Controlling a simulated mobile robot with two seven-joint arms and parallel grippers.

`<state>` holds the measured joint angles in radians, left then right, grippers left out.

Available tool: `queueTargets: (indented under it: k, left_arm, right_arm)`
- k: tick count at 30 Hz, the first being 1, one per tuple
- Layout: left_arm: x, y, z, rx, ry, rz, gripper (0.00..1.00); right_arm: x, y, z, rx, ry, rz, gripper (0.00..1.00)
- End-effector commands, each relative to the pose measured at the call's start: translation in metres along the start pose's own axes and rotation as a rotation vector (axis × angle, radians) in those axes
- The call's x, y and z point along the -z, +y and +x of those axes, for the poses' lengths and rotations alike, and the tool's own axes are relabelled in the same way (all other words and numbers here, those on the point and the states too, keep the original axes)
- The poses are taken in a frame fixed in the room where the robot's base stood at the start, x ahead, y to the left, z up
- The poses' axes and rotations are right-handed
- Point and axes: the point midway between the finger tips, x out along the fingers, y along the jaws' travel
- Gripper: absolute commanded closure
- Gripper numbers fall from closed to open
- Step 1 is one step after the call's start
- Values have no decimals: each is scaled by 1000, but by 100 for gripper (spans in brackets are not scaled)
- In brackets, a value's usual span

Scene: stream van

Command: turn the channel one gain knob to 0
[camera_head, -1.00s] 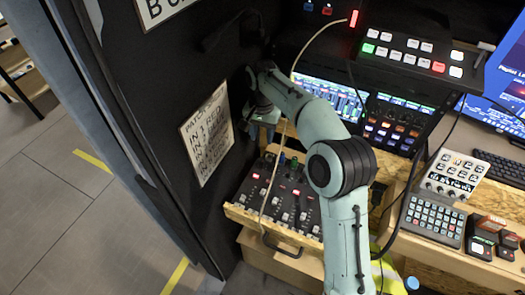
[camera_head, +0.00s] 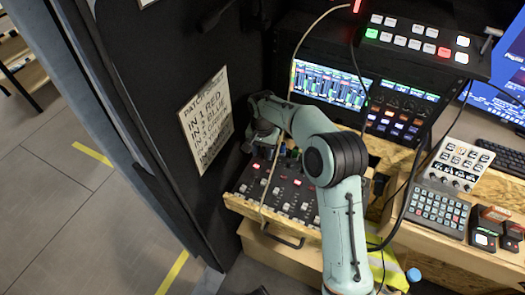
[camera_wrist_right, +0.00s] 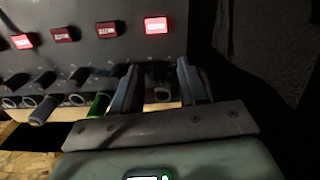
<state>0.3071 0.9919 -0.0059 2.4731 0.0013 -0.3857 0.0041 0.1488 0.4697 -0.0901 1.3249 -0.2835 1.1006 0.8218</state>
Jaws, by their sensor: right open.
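The mixer (camera_head: 285,196) is a black sloped panel in a wooden tray, with lit red buttons, faders and a row of small knobs along its back. In the right wrist view its panel (camera_wrist_right: 85,52) shows dark knobs above a row of plugs. My right gripper (camera_head: 260,143) is over the mixer's back left corner. In the wrist view the open fingers of my right gripper (camera_wrist_right: 159,78) straddle the end of the row, where the channel one gain knob (camera_wrist_right: 158,69) appears partly visible. I cannot tell its setting or whether the fingers touch it. My left gripper is not in view.
A patch notice (camera_head: 205,120) hangs on the black wall just left of the gripper. A thin cable (camera_head: 291,80) hangs across the mixer. A lit rack (camera_head: 330,88) stands behind it. A switcher panel (camera_head: 412,38) and a keypad (camera_head: 440,208) are to the right.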

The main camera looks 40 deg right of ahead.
Motion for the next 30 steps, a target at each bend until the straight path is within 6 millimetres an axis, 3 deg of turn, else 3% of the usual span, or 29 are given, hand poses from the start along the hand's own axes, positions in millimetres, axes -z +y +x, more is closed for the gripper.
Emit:
queueTargets:
  k: [6,10,21,30]
  left_arm:
    - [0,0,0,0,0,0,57]
    - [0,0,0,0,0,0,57]
    - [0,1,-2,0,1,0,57]
    - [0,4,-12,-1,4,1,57]
  right_arm:
    - [0,0,0,0,0,0,57]
    - [0,0,0,0,0,0,99]
    - [0,0,-1,0,0,-29,100]
    - [0,0,-2,-1,-1,-200,100]
